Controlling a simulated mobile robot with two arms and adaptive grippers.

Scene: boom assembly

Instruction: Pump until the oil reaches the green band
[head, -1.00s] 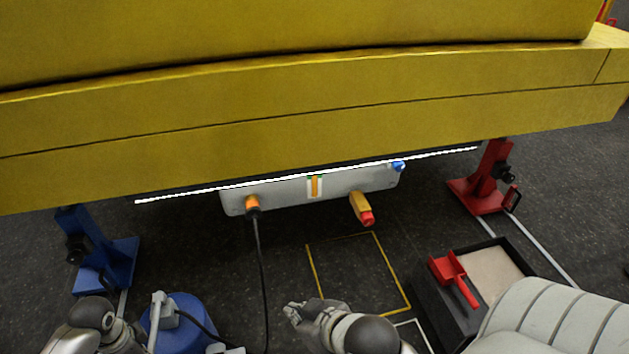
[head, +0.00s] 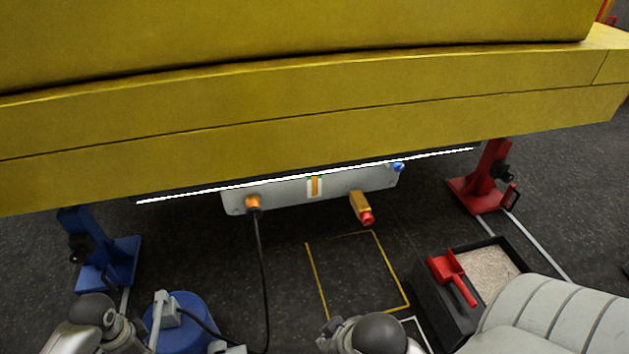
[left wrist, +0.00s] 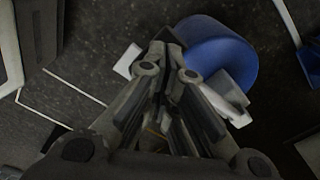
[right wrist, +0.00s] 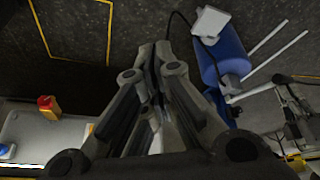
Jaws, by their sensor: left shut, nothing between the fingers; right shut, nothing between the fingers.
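The grey tank (head: 285,192) hangs under the yellow boom. Its sight gauge (head: 314,187) shows an orange column with a little green near its top; the exact level is too small to read. An orange connector (head: 252,202) on the tank carries a black hose (head: 262,270). The blue pump drum (head: 185,322) stands on the floor with a pale grey lever or head (head: 160,315). My left gripper (left wrist: 167,45) is shut and empty, overlapping the blue drum (left wrist: 215,55) in its wrist view. My right gripper (right wrist: 162,52) is shut and empty, apart from the drum (right wrist: 222,65).
A yellow valve with a red end (head: 361,209) and a blue fitting (head: 398,166) are on the tank. Blue (head: 108,258) and red (head: 487,185) stands flank it. The yellow-marked floor is clear.

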